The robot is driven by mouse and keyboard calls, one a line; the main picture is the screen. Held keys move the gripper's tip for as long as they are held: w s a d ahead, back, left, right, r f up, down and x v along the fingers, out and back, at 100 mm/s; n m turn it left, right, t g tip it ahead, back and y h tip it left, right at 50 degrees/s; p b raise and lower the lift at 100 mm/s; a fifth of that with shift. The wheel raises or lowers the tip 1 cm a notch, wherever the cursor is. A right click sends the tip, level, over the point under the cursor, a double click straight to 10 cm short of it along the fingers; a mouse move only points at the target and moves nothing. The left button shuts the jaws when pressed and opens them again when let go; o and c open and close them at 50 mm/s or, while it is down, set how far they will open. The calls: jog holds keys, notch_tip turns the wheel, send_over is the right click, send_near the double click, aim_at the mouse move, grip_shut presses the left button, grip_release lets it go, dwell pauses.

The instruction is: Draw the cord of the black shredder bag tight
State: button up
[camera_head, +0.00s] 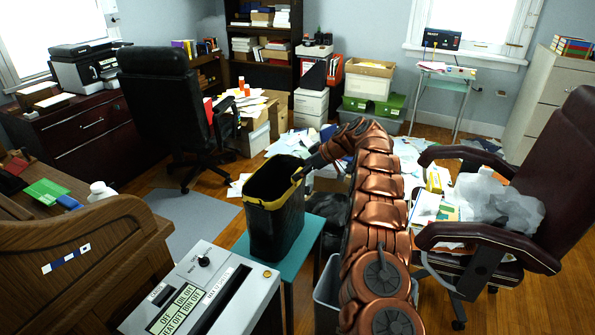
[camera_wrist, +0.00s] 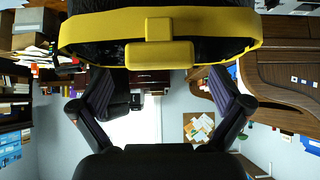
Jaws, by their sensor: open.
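The black shredder bag (camera_head: 275,228) stands upright and open-mouthed on a small teal stand (camera_head: 318,228). A yellow band (camera_head: 262,203), which looks like the cord, runs around its mouth. In the wrist view, the picture is upside down, and the yellow band (camera_wrist: 95,33) crosses the top with a yellow block (camera_wrist: 158,54) at its middle. My gripper (camera_wrist: 165,78) is open, its two dark fingers apart on either side of the block, not closed on it. In the head view, my gripper (camera_head: 302,172) is at the bag's right rim, small and partly hidden.
The shredder's grey control panel (camera_head: 195,290) is in front of the bag. A grey bin (camera_head: 328,290) is on the floor beside the stand. A brown office chair (camera_head: 500,220) holding clear plastic is at right. Loose papers (camera_head: 290,145) and boxes lie behind.

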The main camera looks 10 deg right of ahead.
jog(key=shift+x, duration=1.3)
